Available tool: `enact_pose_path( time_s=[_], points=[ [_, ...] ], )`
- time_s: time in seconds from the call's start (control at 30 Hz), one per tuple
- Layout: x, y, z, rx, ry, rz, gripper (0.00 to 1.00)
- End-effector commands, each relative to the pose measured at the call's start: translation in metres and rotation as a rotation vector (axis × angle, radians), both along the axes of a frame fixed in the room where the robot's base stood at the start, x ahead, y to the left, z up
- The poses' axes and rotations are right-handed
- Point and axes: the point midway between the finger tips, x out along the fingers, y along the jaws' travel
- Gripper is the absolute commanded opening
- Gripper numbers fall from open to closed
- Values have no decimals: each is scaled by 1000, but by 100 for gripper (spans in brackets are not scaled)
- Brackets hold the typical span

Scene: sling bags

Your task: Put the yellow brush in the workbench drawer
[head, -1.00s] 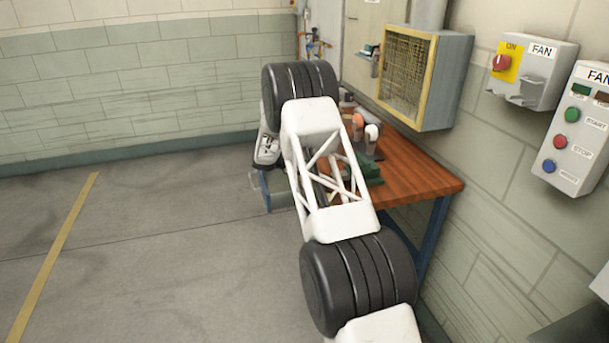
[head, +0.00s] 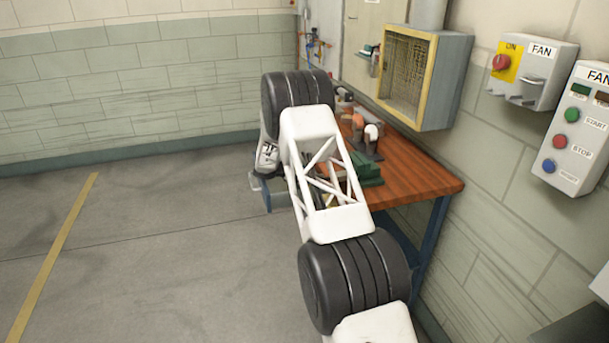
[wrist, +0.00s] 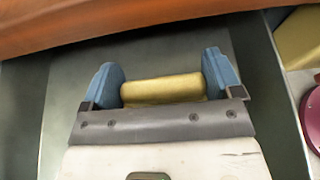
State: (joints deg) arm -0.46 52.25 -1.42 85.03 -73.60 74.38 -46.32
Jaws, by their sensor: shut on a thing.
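In the wrist view my gripper (wrist: 160,66) has its blue fingers on either side of the yellow brush (wrist: 160,90) and is shut on it. Only a plain yellow, rounded part of the brush shows; the rest is hidden by the gripper. Behind it is the grey inside of the open workbench drawer (wrist: 60,115), below the worktop's edge. I cannot tell whether the brush touches the drawer floor. In the head view the drawer (head: 262,187) juts out at the bench's left side, and my gripper (head: 266,158) is at it, partly hidden by my arm.
The wooden worktop (head: 425,176) carries a green object (head: 367,170) and several small items, and its edge (wrist: 150,25) crosses the top of the wrist view. A yellow thing (wrist: 302,38) and a dark red round thing (wrist: 313,112) lie at the right. Open floor lies left.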

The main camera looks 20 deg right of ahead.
Motion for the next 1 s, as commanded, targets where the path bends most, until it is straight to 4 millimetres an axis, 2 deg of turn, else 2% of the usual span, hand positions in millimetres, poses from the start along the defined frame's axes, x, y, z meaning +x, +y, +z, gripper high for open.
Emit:
enact_pose_path(
  time_s=[0.1,0.13,0.23,0.6,0.87,1.0],
  points=[
    [0,0,-2,0,0,0,59],
    [0,0,-3,0,0,0,86],
    [0,0,-2,0,0,0,100],
    [0,0,1,0,0,0,100],
    [0,21,10,1,0,1,100],
    [0,41,17,0,0,2,100]
  ],
)
